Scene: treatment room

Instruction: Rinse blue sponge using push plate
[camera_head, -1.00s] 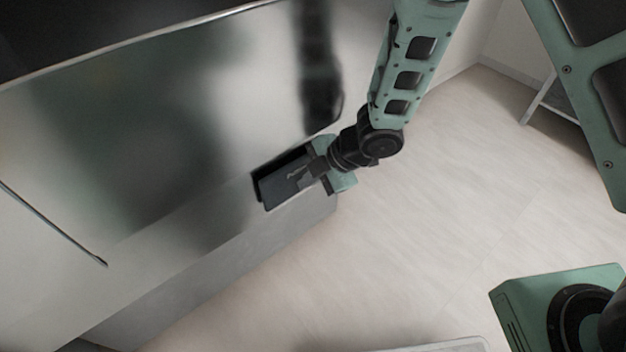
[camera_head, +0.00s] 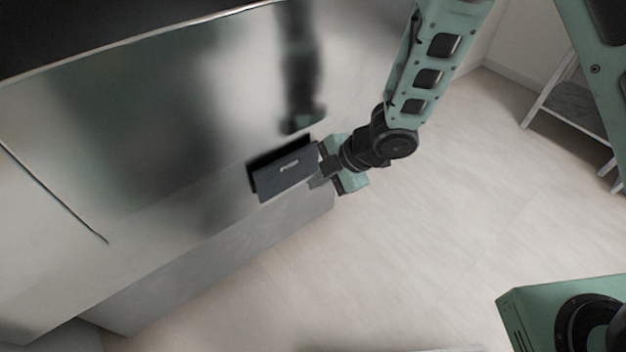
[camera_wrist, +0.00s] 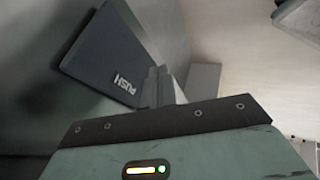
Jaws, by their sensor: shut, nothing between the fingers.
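The push plate (camera_head: 285,178) is a dark grey panel on the lower front of the metal cabinet, with a dark gap along its upper edge. In the wrist view the plate (camera_wrist: 108,52) shows the word PUSH and stands tilted out from the metal face. My gripper (camera_head: 319,176) is at the plate's right end. In the wrist view my gripper (camera_wrist: 161,80) has its fingers together and empty, close to the plate's lower right corner; I cannot tell whether they touch. No blue sponge is visible in either view.
The brushed metal cabinet front (camera_head: 180,110) fills the left, with a lower grey base (camera_head: 230,255) under it. Pale floor (camera_head: 420,240) is open to the right. A small shelf stand (camera_head: 580,105) is at the upper right.

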